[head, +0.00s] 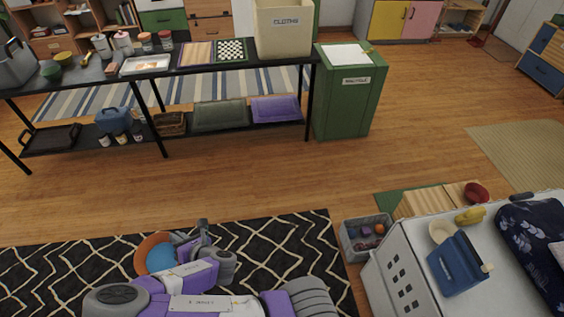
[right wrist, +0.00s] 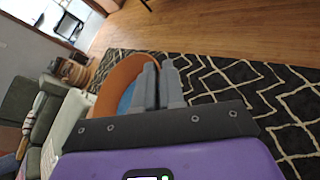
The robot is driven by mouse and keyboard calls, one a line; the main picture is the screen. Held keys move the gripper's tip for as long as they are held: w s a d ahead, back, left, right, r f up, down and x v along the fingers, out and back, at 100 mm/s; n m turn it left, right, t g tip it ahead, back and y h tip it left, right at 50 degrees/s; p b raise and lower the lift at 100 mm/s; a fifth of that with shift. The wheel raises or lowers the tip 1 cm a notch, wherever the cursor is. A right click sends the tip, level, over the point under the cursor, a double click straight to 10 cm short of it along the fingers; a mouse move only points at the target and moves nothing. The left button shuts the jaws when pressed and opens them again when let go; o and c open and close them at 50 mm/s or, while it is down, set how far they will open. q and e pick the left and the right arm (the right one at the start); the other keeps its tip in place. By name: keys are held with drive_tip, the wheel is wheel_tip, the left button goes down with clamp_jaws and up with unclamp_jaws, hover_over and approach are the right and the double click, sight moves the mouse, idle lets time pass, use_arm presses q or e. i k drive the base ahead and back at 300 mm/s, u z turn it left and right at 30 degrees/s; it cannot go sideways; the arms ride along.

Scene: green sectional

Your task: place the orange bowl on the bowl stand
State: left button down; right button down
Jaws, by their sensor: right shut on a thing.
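The orange bowl (head: 143,253), blue inside, is held by its rim in my right gripper (head: 194,240), tilted so that its inside shows. It hangs above the black patterned rug in the head view. In the right wrist view the bowl (right wrist: 115,78) is at the left of the two grey fingers (right wrist: 158,68), which are nearly closed at its rim. I cannot pick out a bowl stand in either view. My left gripper is not in view.
A long black shelf table (head: 100,77) stands at the back left, with bowls, jars, a chessboard and a cloths bin (head: 284,30). A green recycle bin (head: 345,100) stands beside it. A white unit (head: 400,262) with several items is at the lower right. Wooden floor between is clear.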

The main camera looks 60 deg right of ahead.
sight(432, 206)
drive_tip(key=z, duration=1.6)
drive_tip(key=i, duration=3.2)
drive_tip(key=z, duration=2.45)
drive_tip(key=i, duration=2.35)
drive_tip(key=z, duration=0.85)
